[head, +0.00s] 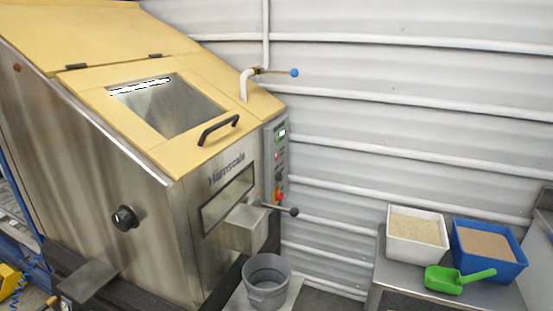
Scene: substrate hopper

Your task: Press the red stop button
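The hopper machine's grey control panel (269,150) is on the right end of the steel body, beside the corrugated wall. A red button (278,197) with some yellow around it sits low on this panel. It looks like the stop button, but it is small here. Neither of my grippers is in view, and nothing touches the panel.
A lever with a dark knob (294,211) sticks out just below the red button. A steel spout (243,229) stands over a grey bucket (267,282). White (403,250) and blue (491,274) bins and a green scoop (445,281) are on a side table.

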